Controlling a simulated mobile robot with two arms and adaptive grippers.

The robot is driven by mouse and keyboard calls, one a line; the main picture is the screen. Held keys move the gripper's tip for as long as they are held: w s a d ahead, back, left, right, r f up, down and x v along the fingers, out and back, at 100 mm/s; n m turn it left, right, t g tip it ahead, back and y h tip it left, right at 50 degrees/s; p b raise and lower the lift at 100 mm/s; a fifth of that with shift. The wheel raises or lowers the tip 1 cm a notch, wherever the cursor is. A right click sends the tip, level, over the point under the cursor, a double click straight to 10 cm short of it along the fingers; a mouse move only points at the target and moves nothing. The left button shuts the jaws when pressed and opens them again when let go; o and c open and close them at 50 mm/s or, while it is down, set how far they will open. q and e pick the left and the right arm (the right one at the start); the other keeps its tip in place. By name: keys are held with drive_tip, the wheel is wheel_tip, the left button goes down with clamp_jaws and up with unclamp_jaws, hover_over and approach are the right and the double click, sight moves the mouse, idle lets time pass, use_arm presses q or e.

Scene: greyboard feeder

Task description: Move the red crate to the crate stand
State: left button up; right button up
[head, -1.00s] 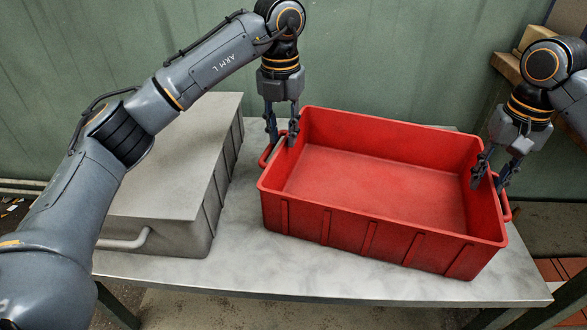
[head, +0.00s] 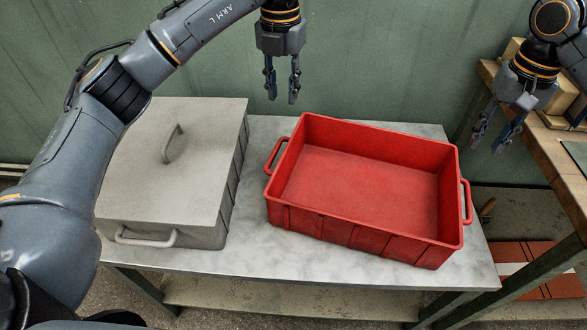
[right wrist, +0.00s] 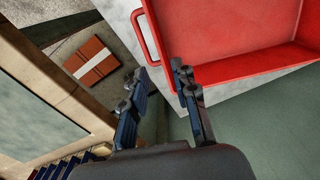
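The red crate (head: 365,190) is empty and sits slightly turned on the grey table. It has a handle at each short end. My left gripper (head: 282,98) is open and empty, above and behind the crate's left handle (head: 275,156). My right gripper (head: 488,145) is open and empty, up and to the right of the crate's right handle (head: 467,202). In the right wrist view the crate (right wrist: 220,40) and its handle (right wrist: 146,38) lie beyond my open fingers (right wrist: 160,85). I cannot tell for sure which surface is the crate stand.
A grey lidded box (head: 165,170) with handles stands left of the crate on the same table (head: 245,245). A wooden bench (head: 545,165) with boxes is at the right. A green wall is behind.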

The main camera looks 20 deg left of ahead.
wheel_tip(320, 180, up, 21)
drive_tip(key=p, duration=0.9)
drive_tip(key=shift+r, duration=0.2)
drive_tip(key=shift+f, duration=0.1)
